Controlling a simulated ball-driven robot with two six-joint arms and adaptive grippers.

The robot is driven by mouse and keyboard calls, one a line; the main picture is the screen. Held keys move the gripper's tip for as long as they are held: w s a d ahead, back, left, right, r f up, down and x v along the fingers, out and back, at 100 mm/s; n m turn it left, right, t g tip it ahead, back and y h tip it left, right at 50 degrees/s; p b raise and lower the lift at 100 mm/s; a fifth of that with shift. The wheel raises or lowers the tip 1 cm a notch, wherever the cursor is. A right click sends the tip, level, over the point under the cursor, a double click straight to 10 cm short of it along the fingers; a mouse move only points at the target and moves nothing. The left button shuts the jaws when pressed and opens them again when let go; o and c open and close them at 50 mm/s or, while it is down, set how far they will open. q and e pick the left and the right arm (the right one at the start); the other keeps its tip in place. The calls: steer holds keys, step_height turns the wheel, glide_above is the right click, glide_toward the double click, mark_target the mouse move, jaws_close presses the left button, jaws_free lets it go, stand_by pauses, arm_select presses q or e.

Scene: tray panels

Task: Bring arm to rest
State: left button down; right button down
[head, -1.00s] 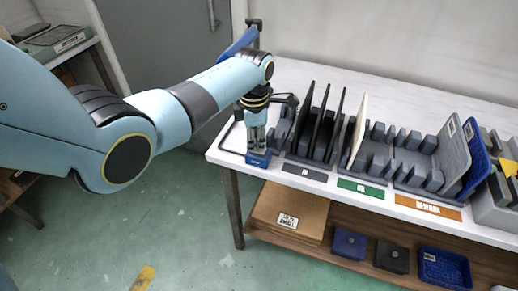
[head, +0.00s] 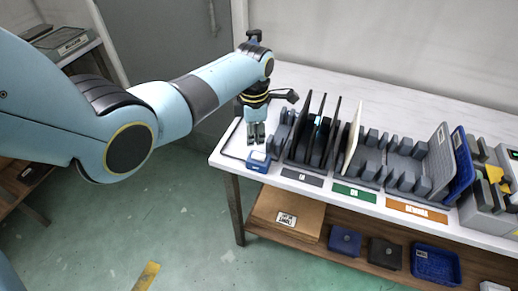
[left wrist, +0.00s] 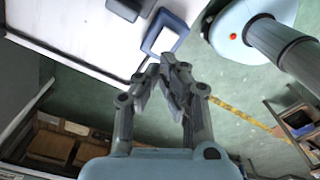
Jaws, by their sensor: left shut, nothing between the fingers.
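My left gripper (head: 256,138) hangs fingers-down over the front left corner of the white table (head: 388,105). It is shut and empty; its fingertips (left wrist: 163,72) are together in the left wrist view. Just below and in front of the fingertips is a small blue block with a pale top (head: 258,162). The block also shows in the left wrist view (left wrist: 166,38), beyond the fingertips, and the gripper does not hold it. My left arm stretches across from the left. My right gripper is not in view.
Grey slotted racks hold dark panels (head: 317,125), a cream panel (head: 351,137), a grey panel (head: 439,160) and a blue panel (head: 462,163), close to the gripper's right. A cardboard box (head: 287,212) and blue bins (head: 435,262) sit on the lower shelf. Green floor lies open in front.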

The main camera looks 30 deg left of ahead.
arm_select(q)
step_height(320, 180, up, 2)
steer(key=shift+r+p, duration=0.1)
steer(key=shift+p, duration=0.75)
steer(key=s+f+m+t+b, duration=0.1)
steer(key=s+f+m+b, duration=2.2)
steer(key=s+f, duration=2.3)
step_height(320, 180, down, 4)
steer(key=m, duration=0.4)
steer(key=shift+s+r+y, duration=0.2)
steer(key=shift+s+y, duration=0.2)
